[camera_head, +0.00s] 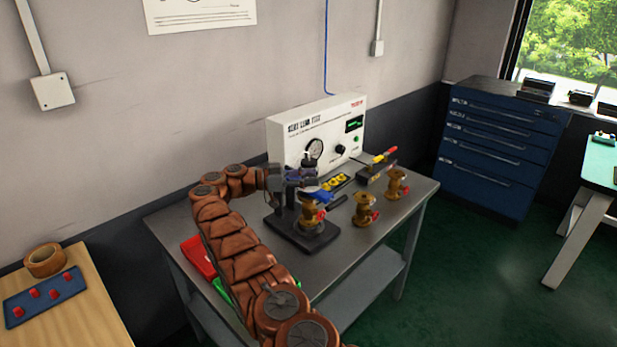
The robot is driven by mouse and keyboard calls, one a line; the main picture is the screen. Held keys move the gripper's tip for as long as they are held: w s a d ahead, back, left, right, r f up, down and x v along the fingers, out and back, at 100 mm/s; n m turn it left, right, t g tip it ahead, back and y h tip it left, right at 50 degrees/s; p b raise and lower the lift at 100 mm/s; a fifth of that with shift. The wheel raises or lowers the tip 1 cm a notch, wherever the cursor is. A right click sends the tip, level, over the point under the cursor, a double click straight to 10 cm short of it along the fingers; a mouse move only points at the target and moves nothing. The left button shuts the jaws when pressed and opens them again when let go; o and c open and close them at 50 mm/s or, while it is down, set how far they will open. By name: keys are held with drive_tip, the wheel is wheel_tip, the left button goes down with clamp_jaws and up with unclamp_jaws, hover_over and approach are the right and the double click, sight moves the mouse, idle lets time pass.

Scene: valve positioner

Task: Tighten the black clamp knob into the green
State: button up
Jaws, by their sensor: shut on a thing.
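A dark test stand (291,240) stands on the grey metal bench, with a brass valve (311,219) with blue and red parts set in it. The black clamp knob (308,160) is at the top of the stand, small and partly hidden by my gripper. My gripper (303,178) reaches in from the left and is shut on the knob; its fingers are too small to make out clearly. Behind it, the white test panel (290,138) has a round dial (314,148) and a green lit display (354,124). No green zone on the knob or stand can be made out.
Two loose brass valves (366,210) (396,184) stand right of the stand. Red (198,257) and green bins, partly hidden by my arm, are at the bench's left.

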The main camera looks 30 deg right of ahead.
drive_tip(key=o, duration=1.2)
drive_tip(key=shift+c, duration=0.2)
drive_tip(key=shift+f+n+t+h+b, duration=0.1)
drive_tip(key=shift+n+t+h+b, duration=0.4)
drive_tip(key=shift+b, duration=0.85)
drive_tip(key=n+t+b, duration=0.2)
drive_tip(key=t+b, duration=0.1)
drive_tip(key=b, duration=0.3)
drive_tip(key=n+t+h+b, duration=0.1)
drive_tip(key=n+t+b, duration=0.1)
drive_tip(key=b, duration=0.5)
drive_tip(key=shift+f+t, duration=0.15)
drive_tip(key=shift+t, duration=0.65)
drive_tip(key=n+t+b, duration=0.2)
drive_tip(key=t+b, duration=0.1)
drive_tip(key=b, duration=0.5)
drive_tip(key=n+t+y+b, duration=0.1)
drive_tip(key=n+t+b, duration=0.1)
drive_tip(key=b, duration=0.7)
drive_tip(key=shift+s+t, duration=0.1)
drive_tip(key=shift+t, duration=0.8)
